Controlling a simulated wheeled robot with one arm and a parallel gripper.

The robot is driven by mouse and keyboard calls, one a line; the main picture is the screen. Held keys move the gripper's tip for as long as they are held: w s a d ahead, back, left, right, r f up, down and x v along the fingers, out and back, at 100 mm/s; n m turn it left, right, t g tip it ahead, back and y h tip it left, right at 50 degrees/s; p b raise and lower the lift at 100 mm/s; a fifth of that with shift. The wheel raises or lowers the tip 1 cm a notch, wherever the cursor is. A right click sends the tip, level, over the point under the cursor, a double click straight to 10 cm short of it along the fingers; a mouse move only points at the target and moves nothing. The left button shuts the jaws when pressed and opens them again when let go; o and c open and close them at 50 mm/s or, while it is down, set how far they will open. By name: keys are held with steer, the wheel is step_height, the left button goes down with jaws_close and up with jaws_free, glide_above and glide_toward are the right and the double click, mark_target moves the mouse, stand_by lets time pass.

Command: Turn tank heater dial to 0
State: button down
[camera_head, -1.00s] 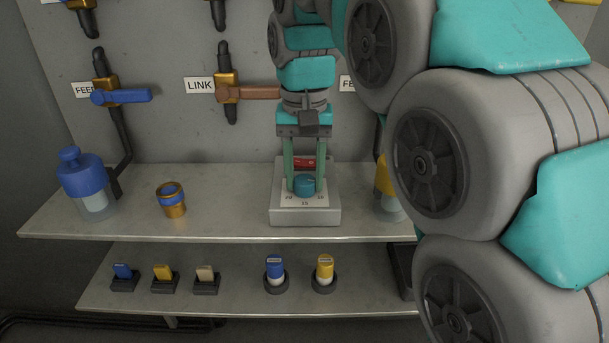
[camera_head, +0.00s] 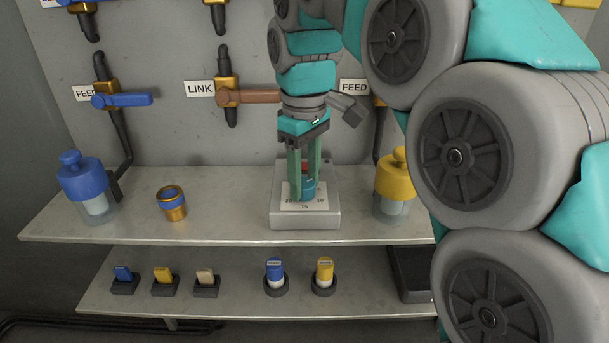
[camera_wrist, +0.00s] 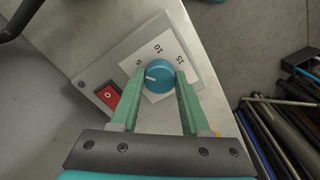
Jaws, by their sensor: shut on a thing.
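The tank heater is a grey box (camera_head: 330,219) on the upper shelf with a white number plate. Its teal dial (camera_head: 309,188) also shows in the wrist view (camera_wrist: 159,79). There the plate reads 5, 10 and 15, and the dial's white mark points left, a little past the 5; the figure 0 on the plate cannot be seen. My gripper (camera_wrist: 160,76) is shut on the dial, one green finger on each side. It reaches down from above in the head view (camera_head: 304,192). A red switch (camera_wrist: 108,95) sits beside the dial on the box.
A blue-capped jar (camera_head: 83,180) and a brass ring fitting (camera_head: 172,203) stand left. A yellow-capped jar (camera_head: 394,176) stands close right of the heater. Valve handles (camera_head: 250,97) are on the wall behind. The lower shelf (camera_head: 220,300) holds several small items.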

steer(key=n+p, duration=0.1)
steer(key=n, duration=0.4)
steer(key=shift+n, duration=0.3)
steer(key=n, duration=0.4)
steer(key=shift+n, duration=0.4)
steer(key=shift+c, duration=1.9)
jaws_free()
